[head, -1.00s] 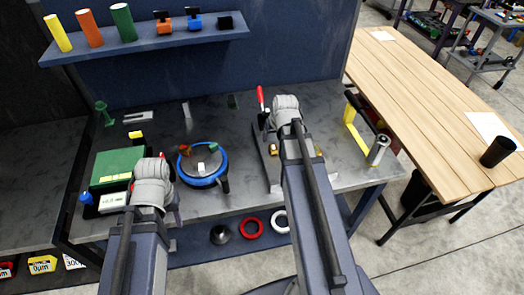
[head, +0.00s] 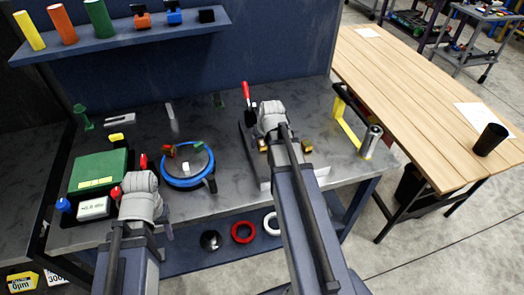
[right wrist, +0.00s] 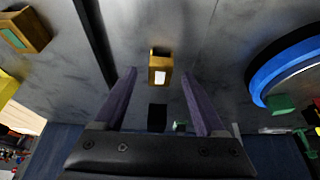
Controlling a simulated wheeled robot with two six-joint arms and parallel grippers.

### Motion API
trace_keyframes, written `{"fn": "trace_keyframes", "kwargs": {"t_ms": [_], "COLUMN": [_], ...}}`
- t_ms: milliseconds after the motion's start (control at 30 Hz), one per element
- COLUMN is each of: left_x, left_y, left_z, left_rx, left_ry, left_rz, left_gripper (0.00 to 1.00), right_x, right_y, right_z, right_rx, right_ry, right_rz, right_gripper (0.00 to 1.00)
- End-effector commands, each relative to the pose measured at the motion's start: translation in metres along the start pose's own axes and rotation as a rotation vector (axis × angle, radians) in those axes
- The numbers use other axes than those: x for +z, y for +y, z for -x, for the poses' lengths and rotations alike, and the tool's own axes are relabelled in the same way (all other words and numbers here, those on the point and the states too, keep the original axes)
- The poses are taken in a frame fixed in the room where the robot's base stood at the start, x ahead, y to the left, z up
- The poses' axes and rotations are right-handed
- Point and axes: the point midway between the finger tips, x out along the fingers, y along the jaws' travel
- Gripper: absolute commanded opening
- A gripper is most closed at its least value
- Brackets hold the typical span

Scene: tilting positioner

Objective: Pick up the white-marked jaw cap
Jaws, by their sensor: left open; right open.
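The white-marked jaw cap is a small gold block with a white patch on one face. In the right wrist view the cap (right wrist: 160,72) lies between and just beyond the finger ends of my right gripper (right wrist: 159,80), which is open and empty. In the head view the cap (head: 262,145) shows partly, left of my right wrist. A like gold block with a green mark (right wrist: 25,30) lies to the left in the right wrist view, and right of my forearm in the head view (head: 307,146). My left gripper (head: 142,205) is open; its fingers are mostly hidden.
The blue-rimmed round positioner (head: 187,185) stands left of my right arm. A red-handled clamp (head: 246,92) stands behind my right wrist. The green case (head: 98,172) is beside my left arm. A yellow-and-black frame (head: 345,118) stands at the bench's right.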

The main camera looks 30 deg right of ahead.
Motion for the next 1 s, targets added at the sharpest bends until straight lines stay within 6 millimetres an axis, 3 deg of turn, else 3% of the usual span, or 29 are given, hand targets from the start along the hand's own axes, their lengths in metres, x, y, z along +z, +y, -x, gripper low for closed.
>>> {"fn": "trace_keyframes", "kwargs": {"t_ms": [33, 100, 400, 1000], "left_x": [-0.0007, -0.0009, -0.0009, -0.0009], "left_y": [0.0011, 0.0015, 0.0014, 0.0014], "left_z": [-0.0121, -0.016, -0.0147, -0.0148], "left_rx": [0.0, 0.0, 0.0, 0.0], "left_ry": [0.0, 0.0, 0.0, 0.0], "left_rz": [0.0, 0.0, 0.0, 0.0], "left_gripper": [0.5, 0.5, 0.5, 0.5], "right_x": [0.0004, -0.0001, -0.001, -0.0011], "right_y": [0.0, 0.0, -0.0002, -0.0001], "right_z": [-0.013, -0.0175, -0.0164, -0.0165], "right_rx": [0.0, 0.0, 0.0, 0.0], "right_ry": [0.0, 0.0, 0.0, 0.0], "right_rz": [0.0, 0.0, 0.0, 0.0], "right_gripper": [0.72, 0.72, 0.7, 0.03]}}
